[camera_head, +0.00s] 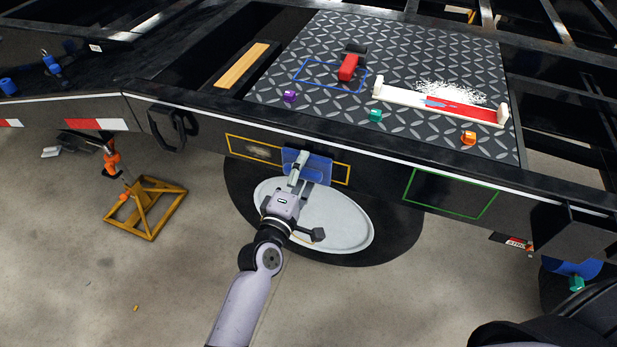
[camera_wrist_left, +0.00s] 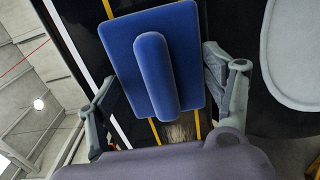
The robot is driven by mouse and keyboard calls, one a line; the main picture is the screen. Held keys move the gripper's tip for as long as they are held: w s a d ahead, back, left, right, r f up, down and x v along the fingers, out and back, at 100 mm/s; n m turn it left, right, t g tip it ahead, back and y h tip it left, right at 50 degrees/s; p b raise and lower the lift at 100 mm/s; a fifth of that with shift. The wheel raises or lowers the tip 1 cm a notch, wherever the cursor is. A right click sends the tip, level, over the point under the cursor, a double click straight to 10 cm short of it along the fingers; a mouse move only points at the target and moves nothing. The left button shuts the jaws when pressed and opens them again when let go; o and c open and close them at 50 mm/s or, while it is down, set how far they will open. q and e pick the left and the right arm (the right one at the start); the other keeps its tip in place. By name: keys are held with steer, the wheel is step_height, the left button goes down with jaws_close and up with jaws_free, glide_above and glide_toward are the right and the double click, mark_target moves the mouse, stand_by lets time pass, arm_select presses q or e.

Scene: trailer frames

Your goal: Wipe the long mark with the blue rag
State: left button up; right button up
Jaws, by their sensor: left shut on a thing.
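The blue rag (camera_head: 317,168) is a flat blue pad with a raised grip, held at the dark side rail of the trailer. My left gripper (camera_head: 297,172) is shut on it. In the left wrist view the rag (camera_wrist_left: 188,50) fills the middle, between the fingers of my left gripper (camera_wrist_left: 165,100). A pale, smudgy mark (camera_head: 262,151) shows in the left part of a yellow outline on the rail. The rag covers the middle of that outline, so part of the mark may be hidden. I cannot tell whether the rag touches the rail. My right gripper is not in view.
A diamond-plate deck (camera_head: 420,60) above the rail carries a red block (camera_head: 348,67), small coloured cubes and a white-ended red tray (camera_head: 440,104). A green outline (camera_head: 450,193) is farther right on the rail. A pale oval plate (camera_head: 345,225) lies below. A yellow stand (camera_head: 150,205) is at left.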

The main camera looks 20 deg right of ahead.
mark_target(284, 172)
arm_select(q)
steer(key=shift+w+a+b, duration=0.2)
steer(key=shift+w+a, duration=0.45)
steer(key=shift+a, duration=0.25)
steer(key=shift+w+a+b, duration=0.15)
steer(key=shift+w+a, duration=0.5)
steer(key=shift+a, duration=0.2)
steer(key=shift+w+a+f+b, duration=0.1)
steer(key=shift+w+a+b, duration=0.25)
steer(key=shift+w+a, duration=0.35)
steer(key=shift+w+a+b, duration=0.3)
steer(key=shift+w+a, duration=0.1)
steer(key=shift+a, duration=0.5)
steer(key=shift+w+a+b, duration=0.45)
steer(key=shift+w+a, duration=0.2)
steer(key=shift+a, duration=0.15)
steer(key=shift+w+a+b, duration=0.4)
steer(key=shift+w+a, duration=0.1)
steer(key=shift+a, duration=0.25)
steer(key=shift+w+a+b, duration=0.45)
steer(key=shift+w+a, duration=0.1)
steer(key=shift+a, duration=0.15)
steer(key=shift+w+a, duration=0.25)
steer(key=shift+a, duration=0.15)
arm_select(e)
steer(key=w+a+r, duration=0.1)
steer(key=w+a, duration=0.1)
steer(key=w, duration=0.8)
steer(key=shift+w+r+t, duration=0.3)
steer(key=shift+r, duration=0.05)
